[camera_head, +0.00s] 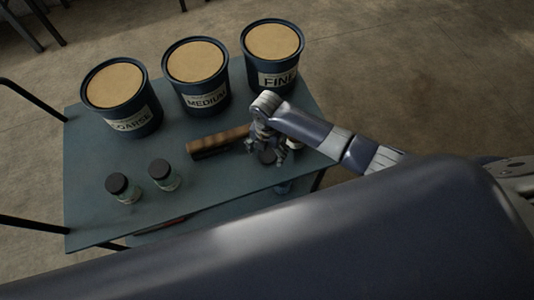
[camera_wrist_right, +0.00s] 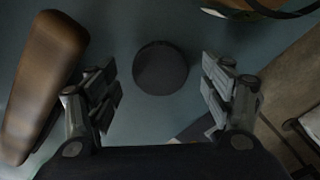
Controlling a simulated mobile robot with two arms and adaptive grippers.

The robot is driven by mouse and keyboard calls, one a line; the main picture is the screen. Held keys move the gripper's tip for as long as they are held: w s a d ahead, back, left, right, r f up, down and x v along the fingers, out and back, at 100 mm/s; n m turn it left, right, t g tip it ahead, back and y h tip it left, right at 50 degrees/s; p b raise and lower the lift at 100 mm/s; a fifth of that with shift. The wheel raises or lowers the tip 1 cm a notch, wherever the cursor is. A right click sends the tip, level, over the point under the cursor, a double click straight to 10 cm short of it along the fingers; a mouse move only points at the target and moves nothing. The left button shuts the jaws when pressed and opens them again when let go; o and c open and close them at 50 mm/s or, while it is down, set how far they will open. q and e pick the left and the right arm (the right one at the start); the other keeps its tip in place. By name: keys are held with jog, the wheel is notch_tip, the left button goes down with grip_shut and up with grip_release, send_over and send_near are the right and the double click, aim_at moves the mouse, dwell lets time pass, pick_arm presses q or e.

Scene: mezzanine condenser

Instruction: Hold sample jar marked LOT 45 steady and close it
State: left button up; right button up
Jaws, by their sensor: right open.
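My right gripper (camera_head: 270,158) hangs low over the right part of the table, open and empty. A dark round lid or lidded top (camera_wrist_right: 160,67) shows between its spread fingers in the right wrist view, touching neither. In the head view this dark round thing (camera_head: 267,156) is partly hidden by the gripper, so I cannot tell whether it is a loose lid or sits on a jar. Two small jars with dark lids, a left one (camera_head: 123,188) and a right one (camera_head: 163,175), stand upright at the left. No LOT 45 mark is readable. My left gripper is not in view.
Three dark tubs line the back of the table (camera_head: 90,155): COARSE (camera_head: 118,97), MEDIUM (camera_head: 196,75) and FINE (camera_head: 272,52). A brown wooden block or handle (camera_head: 217,142) lies just left of my right gripper and also shows in the right wrist view (camera_wrist_right: 42,75).

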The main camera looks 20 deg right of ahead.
jog(key=shift+f, duration=0.45)
jog(key=c, duration=0.8)
jog(key=shift+r, duration=0.1)
jog(key=shift+r, duration=0.55)
notch_tip(320, 180, up, 2)
jog(key=shift+r, duration=0.25)
jog(key=s+d, duration=0.7)
jog(key=s+d+r+b, duration=0.1)
jog(key=s+d, duration=0.3)
jog(key=shift+s+d+r, duration=0.1)
jog(key=shift+s+d, duration=0.05)
jog(key=shift+s, duration=0.05)
